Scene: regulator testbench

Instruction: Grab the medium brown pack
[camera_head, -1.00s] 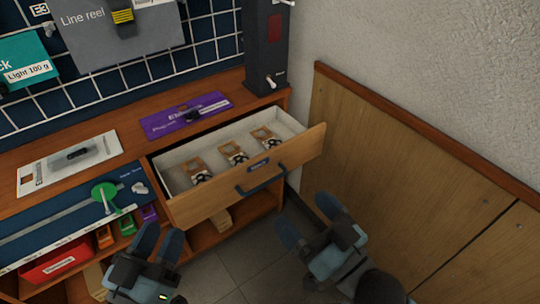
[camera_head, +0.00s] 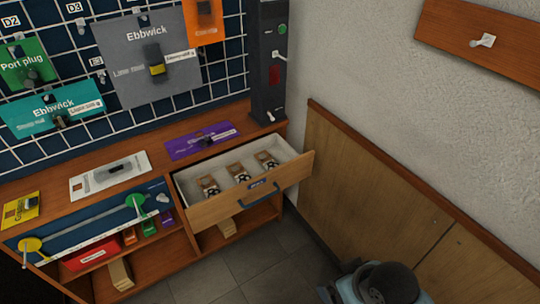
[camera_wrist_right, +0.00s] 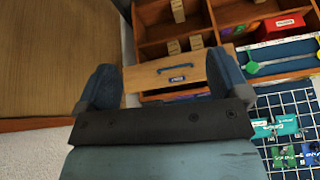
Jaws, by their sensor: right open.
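Three brown packs lie in a row in the open drawer (camera_head: 225,208): a left one (camera_head: 208,186), a middle one (camera_head: 238,173) and a right one (camera_head: 266,160). Each has a dark item on its front. They look alike in size, so I cannot tell which is the medium one. My right gripper (camera_wrist_right: 165,85) shows in the right wrist view with its blue fingers wide apart and nothing between them. The drawer front (camera_wrist_right: 165,74) is seen beyond the fingers, apart from them. My left gripper is out of view.
A purple card (camera_head: 202,140) lies on the bench top behind the drawer. A dark upright column (camera_head: 268,70) stands at the bench's right end. A wood-panelled wall (camera_head: 370,195) is to the right. The floor (camera_head: 235,265) before the drawer is clear.

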